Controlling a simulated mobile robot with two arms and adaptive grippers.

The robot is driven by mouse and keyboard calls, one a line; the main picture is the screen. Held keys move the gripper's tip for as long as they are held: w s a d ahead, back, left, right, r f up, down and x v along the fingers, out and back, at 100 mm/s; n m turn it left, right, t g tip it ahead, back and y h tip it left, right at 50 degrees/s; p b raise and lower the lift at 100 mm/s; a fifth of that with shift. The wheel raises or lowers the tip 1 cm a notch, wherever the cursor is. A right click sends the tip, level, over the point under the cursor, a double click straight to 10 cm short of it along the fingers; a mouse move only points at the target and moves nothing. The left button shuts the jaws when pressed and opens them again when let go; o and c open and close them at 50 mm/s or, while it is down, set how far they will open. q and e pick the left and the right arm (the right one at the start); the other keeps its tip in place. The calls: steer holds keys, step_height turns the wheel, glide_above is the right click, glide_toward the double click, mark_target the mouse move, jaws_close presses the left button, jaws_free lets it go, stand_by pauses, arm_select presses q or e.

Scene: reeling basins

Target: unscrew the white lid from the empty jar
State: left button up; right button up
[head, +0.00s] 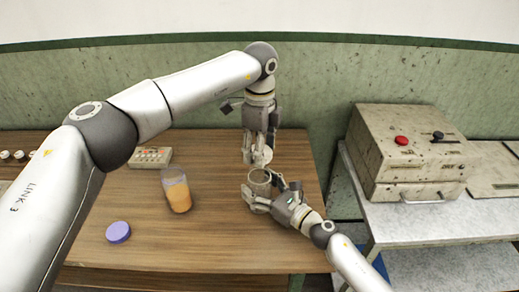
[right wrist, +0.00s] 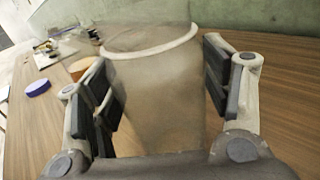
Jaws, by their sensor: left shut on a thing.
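The empty jar (head: 259,188) stands on the right part of the wooden table. It is clear, and its pale round rim shows at the top in the right wrist view (right wrist: 160,110). My right gripper (head: 262,200) has its fingers on both sides of the jar body, and the jar fills the space between the pads. My left gripper (head: 261,152) points down above the jar, shut on the small white lid (head: 263,157). The lid appears a little above the jar mouth, apart from it. The fingers partly hide the lid.
A jar with orange contents (head: 178,195) and a purple lid (head: 118,232) are on the table (head: 215,240) to the left. A button box (head: 150,157) lies at the back. A beige machine (head: 410,150) stands on a separate bench at the right.

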steer(key=shift+o, duration=0.8)
